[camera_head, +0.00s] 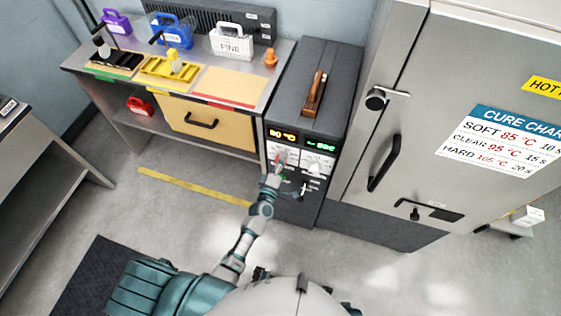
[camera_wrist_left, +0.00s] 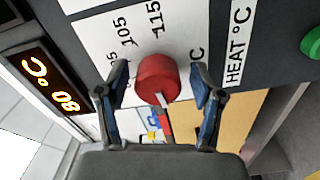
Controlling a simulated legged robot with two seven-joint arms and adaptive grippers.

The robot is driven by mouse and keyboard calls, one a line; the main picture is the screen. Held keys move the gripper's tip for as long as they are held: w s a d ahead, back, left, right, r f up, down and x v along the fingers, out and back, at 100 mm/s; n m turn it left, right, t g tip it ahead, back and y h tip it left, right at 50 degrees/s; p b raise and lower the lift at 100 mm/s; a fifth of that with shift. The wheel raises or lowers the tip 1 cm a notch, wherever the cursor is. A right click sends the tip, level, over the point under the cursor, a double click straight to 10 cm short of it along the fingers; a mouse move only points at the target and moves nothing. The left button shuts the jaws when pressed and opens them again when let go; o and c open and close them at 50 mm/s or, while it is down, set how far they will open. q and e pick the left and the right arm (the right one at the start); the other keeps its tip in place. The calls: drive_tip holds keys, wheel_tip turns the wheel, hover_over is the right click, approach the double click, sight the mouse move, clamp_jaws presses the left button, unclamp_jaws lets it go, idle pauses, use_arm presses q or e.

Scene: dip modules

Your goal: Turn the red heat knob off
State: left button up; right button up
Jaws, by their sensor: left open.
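The red heat knob (camera_wrist_left: 157,79) sits on a white dial plate with printed numbers, among them 105 and 115, beside a "HEAT °C" label (camera_wrist_left: 238,45) in the left wrist view. A pale pointer mark shows on the knob's lower part. My left gripper (camera_wrist_left: 156,90) is open, with one finger on each side of the knob; I cannot tell whether either finger touches it. In the head view my left gripper (camera_head: 278,168) reaches the front of the dark control cabinet (camera_head: 292,207) and partly hides the knob there. My right gripper is not in view.
An amber display (camera_wrist_left: 48,82) is beside the dial, and a green button (camera_wrist_left: 312,42) is at the right of the wrist view. A workbench (camera_head: 85,65) with coloured containers stands left of the cabinet. A large grey door with a handle (camera_head: 384,162) stands right.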

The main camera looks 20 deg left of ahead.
use_arm(q)
drive_tip(key=s, duration=1.2)
drive_tip(key=shift+a, duration=0.2)
drive_tip(key=shift+f, duration=0.2)
drive_tip(key=s+d+f+m+g+h, duration=0.1)
drive_tip(key=s+f+m+g, duration=0.35)
drive_tip(key=f, duration=0.65)
drive_tip(key=s+d+f+m+g+h, duration=0.15)
drive_tip(key=s+f+m+g, duration=0.35)
drive_tip(key=f, duration=0.6)
drive_tip(key=s+a+f+m+g+y, duration=0.1)
drive_tip(key=s+a+f+m+g, duration=0.2)
drive_tip(key=s+f, duration=0.4)
drive_tip(key=s+a+f+m+g+y, duration=0.2)
drive_tip(key=s+a+f+m+g, duration=0.2)
drive_tip(key=s, duration=0.9)
wheel_tip(320, 180, down, 4)
drive_tip(key=shift+s+a+r, duration=0.1)
drive_tip(key=shift+s+a, duration=0.1)
drive_tip(key=shift+a, duration=0.3)
drive_tip(key=shift+m, duration=0.25)
